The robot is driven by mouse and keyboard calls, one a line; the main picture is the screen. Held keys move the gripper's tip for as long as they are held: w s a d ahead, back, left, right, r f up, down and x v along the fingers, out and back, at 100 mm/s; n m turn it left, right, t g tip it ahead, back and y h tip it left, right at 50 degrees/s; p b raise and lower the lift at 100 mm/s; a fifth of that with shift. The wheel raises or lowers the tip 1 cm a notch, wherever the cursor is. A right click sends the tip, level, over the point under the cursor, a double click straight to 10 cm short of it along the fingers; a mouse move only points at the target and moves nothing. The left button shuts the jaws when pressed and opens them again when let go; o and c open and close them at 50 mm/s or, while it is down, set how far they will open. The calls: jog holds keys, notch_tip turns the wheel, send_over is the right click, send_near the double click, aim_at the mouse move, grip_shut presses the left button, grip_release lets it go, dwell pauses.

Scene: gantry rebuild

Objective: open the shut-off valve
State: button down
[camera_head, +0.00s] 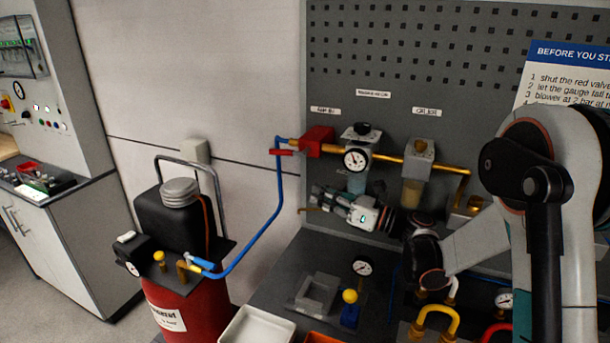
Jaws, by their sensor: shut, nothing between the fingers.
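The shut-off valve (317,141) is a red block on the brass air line at the left of the grey pegboard, under a small white label. A red lever (281,152) shows at its left, by the top end of a blue hose. The lever looks roughly level, but its exact setting is too small to tell. My gripper (318,198) is shut and empty. It points left, below the valve and the round gauge, apart from the lever. My arm comes in from the right and hides part of the panel.
A regulator with a gauge (356,159) and an oiler (417,165) hang right of the valve. The blue hose (277,210) runs down to a red compressor (185,308). A grey block (317,293), a white tray (257,328) and brass fittings crowd the bench below.

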aim_at(287, 153)
jog(key=w+a+r+b, duration=0.2)
jog(key=w+a+r, duration=0.2)
jog(key=a, duration=0.4)
jog(key=shift+w+a+r, duration=0.25)
jog(key=shift+a+r, duration=0.1)
jog(key=shift+r, duration=0.15)
jog(key=shift+w+a+r+p, duration=0.1)
jog(key=shift+r+p, duration=0.1)
jog(key=shift+r, duration=0.2)
jog(key=shift+w+a+r+p, duration=0.1)
jog(key=shift+r+p, duration=0.05)
jog(key=shift+r, duration=0.2)
